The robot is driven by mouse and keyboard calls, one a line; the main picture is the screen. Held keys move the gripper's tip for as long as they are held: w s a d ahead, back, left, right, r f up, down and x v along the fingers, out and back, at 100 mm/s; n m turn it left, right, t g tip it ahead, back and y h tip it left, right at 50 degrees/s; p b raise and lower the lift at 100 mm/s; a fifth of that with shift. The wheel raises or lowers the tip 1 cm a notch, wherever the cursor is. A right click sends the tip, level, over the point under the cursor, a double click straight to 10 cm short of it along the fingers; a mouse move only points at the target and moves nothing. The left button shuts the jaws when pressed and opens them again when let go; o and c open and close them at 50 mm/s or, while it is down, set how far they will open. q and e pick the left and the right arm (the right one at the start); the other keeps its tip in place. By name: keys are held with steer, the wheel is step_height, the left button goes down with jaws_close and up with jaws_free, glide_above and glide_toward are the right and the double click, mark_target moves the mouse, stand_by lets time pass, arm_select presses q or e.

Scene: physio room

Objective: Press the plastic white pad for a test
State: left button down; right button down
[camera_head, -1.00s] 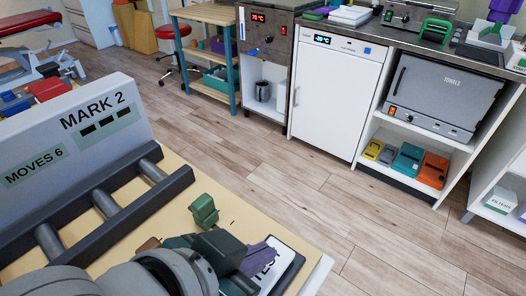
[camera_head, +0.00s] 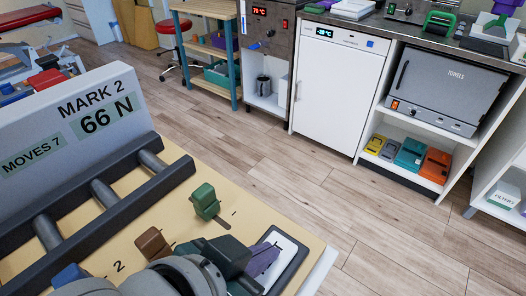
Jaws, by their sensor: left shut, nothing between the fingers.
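The white pad (camera_head: 290,242) sits in a dark frame at the near right corner of the tan-topped device (camera_head: 240,215). My left gripper (camera_head: 264,261) is shut and empty, its purple tips over the pad and hiding its lower left part. The tips look to be touching the pad, though the contact itself is hidden. The grey sign panel (camera_head: 70,130) reads MARK 2, 66 N and MOVES 7. My right gripper is out of view.
A green block (camera_head: 206,201), a brown block (camera_head: 152,243) and a blue block (camera_head: 69,277) stand on the device top near my left arm. Dark rails with grey bars lie in front of the panel.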

arm_select(q)
steer(key=shift+s+a+f, duration=0.2)
steer(key=shift+f, duration=0.2)
steer(key=shift+s+a+f, duration=0.15)
steer(key=shift+s+f, duration=0.05)
steer(key=shift+f, duration=0.15)
steer(key=r+p, duration=0.5)
steer(key=shift+w+d+r, duration=0.2)
steer(key=shift+w+r, duration=0.05)
steer(key=shift+w, duration=0.05)
steer(key=p+v, duration=0.2)
steer(key=v, duration=0.7)
steer(key=shift+r, duration=0.5)
steer(key=shift+s, duration=0.1)
